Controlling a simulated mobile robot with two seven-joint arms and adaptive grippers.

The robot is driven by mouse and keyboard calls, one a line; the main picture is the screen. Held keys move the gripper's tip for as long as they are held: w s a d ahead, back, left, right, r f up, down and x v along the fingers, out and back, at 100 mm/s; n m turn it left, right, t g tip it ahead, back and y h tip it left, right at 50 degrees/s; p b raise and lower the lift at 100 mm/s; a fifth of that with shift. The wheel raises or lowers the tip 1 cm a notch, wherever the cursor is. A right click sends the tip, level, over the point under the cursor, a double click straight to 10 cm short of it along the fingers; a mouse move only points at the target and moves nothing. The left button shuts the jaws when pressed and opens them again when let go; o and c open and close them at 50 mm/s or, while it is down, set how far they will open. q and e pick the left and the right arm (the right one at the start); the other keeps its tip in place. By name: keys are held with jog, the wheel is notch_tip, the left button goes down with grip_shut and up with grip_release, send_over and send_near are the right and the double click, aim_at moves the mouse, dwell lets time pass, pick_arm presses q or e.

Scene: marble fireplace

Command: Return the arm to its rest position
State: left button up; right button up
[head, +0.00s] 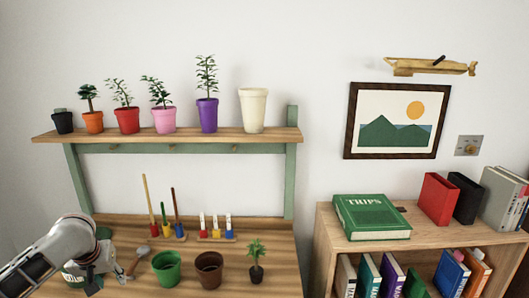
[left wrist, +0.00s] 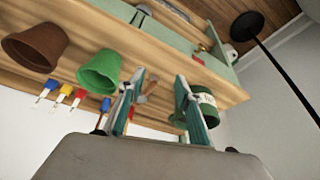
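My left arm comes in from the lower left of the head view, and its gripper (head: 104,268) is low over the left part of the wooden bench (head: 215,228). In the left wrist view the two fingers of the left gripper (left wrist: 160,80) stand apart with nothing held between them. A small trowel (head: 138,258) lies on the bench just right of the gripper; it also shows beyond the fingers in the left wrist view (left wrist: 148,90). A green tin with a pale label (head: 72,279) is partly hidden by the arm. My right gripper is not in view.
A green pot (head: 167,270), a brown pot (head: 209,272) and a small potted plant (head: 257,262) stand right of the gripper. Colour-handled tools (head: 165,225) stand behind. A shelf (head: 220,135) with potted plants is above. A bookcase (head: 325,235) stands at right.

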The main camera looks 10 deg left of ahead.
pick_arm(q)
jog(key=s+d+f+m+t+h, duration=0.1)
jog(key=s+d+f+m+h, duration=0.15)
jog(key=d+f, duration=0.65)
jog(key=s+d+f+m+t+h, duration=0.15)
jog(key=s+d+f, duration=0.25)
jog(key=d+f, duration=0.5)
jog(key=s+d+f+m+t, duration=0.2)
jog(key=s+d, duration=0.3)
jog(key=s, duration=0.3)
jog(key=s+d+f+m+t, duration=0.1)
jog(key=s+d+f+m, duration=0.1)
jog(key=s+d, duration=0.3)
jog(key=s+f, duration=0.1)
jog(key=s, duration=0.2)
jog(key=shift+s+d+f+m+t, duration=0.25)
jog(key=shift+d+m+t, duration=0.1)
jog(key=shift+m, duration=0.05)
